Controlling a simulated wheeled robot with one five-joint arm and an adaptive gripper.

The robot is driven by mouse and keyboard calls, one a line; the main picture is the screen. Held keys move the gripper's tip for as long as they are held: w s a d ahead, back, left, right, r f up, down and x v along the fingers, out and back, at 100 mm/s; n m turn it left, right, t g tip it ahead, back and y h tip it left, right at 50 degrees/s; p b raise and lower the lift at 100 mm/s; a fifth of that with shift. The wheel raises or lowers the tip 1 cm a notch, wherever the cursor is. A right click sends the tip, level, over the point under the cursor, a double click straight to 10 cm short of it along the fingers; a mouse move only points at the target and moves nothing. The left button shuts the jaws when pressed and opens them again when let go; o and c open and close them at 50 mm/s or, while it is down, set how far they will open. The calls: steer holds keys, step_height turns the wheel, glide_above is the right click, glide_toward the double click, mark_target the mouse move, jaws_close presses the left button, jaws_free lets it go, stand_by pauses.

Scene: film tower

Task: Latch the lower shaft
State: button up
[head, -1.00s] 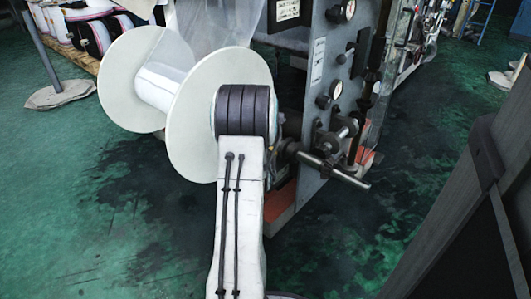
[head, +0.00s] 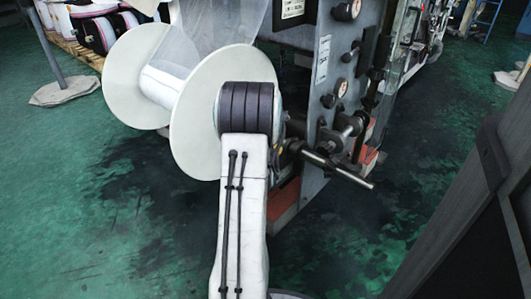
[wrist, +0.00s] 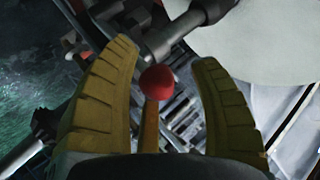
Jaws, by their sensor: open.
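In the wrist view, my gripper (wrist: 165,56) is open, with one ribbed olive finger on each side of a round red knob (wrist: 157,82). The knob sits between the fingers, with visible gaps on both sides. An orange-brown strip (wrist: 150,125) shows below the knob; I cannot tell whether they are joined. A grey metal shaft end (wrist: 185,35) lies just beyond the knob. In the head view, my arm hides the gripper and knob. A metal bar (head: 340,169) sticks out from the machine's side, right of my arm.
A white flanged film spool (head: 222,112) is close to my arm's left, and a white disc (wrist: 275,35) fills the wrist view's upper right. The grey machine panel (head: 325,100) with gauges stands behind. A dark post (head: 455,215) is at right. Green floor lies open at left.

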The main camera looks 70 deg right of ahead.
steer(key=v, duration=0.7)
steer(key=shift+a, duration=0.2)
